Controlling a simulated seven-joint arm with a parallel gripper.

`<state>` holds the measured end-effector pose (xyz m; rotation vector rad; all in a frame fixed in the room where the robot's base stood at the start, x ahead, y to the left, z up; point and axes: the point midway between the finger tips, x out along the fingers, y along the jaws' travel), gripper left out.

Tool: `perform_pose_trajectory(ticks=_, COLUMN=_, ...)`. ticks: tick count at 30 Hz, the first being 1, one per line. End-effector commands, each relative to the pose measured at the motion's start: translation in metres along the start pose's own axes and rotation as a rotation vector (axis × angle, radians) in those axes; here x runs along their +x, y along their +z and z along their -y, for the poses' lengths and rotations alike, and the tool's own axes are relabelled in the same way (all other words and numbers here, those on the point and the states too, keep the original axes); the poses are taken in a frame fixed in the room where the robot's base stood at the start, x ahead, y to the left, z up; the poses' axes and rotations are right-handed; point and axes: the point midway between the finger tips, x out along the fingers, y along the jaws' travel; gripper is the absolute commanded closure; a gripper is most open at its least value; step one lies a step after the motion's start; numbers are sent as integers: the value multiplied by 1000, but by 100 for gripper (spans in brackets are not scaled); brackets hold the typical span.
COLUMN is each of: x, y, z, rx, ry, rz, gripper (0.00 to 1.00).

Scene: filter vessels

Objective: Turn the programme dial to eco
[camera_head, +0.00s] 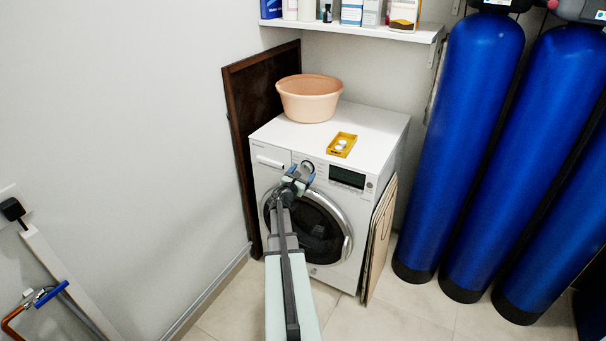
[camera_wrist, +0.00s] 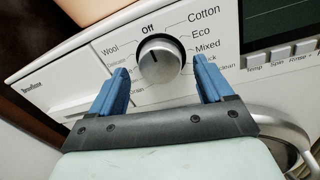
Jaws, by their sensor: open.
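The programme dial (camera_wrist: 160,61) is a round silver knob on the white washing machine's front panel. It stands between my gripper's two blue fingers in the wrist view, with a visible gap on each side. Its dark mark appears to point up towards "Off". The label "Eco" (camera_wrist: 201,33) is to the upper right, between "Cotton" and "Mixed". My gripper (camera_wrist: 160,74) is open and empty; I cannot tell how far its tips are from the panel. In the head view my gripper (camera_head: 300,174) is just in front of the dial (camera_head: 308,167), partly covering the panel there.
The washing machine (camera_head: 385,128) carries a peach basin (camera_head: 309,99) and a yellow tray (camera_head: 342,145) with small white items. A dark display (camera_head: 347,178) is right of the dial. Blue vessels (camera_head: 470,130) stand at the right. A dark board (camera_head: 238,135) leans at the left.

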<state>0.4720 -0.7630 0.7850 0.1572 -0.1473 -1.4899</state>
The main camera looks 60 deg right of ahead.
Motion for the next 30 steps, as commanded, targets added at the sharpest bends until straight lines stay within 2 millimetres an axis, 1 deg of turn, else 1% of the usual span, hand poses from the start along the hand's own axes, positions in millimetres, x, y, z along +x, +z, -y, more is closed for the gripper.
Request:
perform_pose_trajectory(ticks=1, x=4, y=0, z=0, rx=0, ry=0, rz=0, gripper=20)
perform_pose_trajectory(ticks=4, x=7, y=0, z=0, rx=0, ry=0, rz=0, gripper=20)
perform_pose_trajectory(ticks=13, x=7, y=0, z=0, rx=0, ry=0, rz=1, gripper=20)
perform_pose_trajectory(ticks=30, x=7, y=0, z=0, rx=0, ry=1, rz=1, gripper=75)
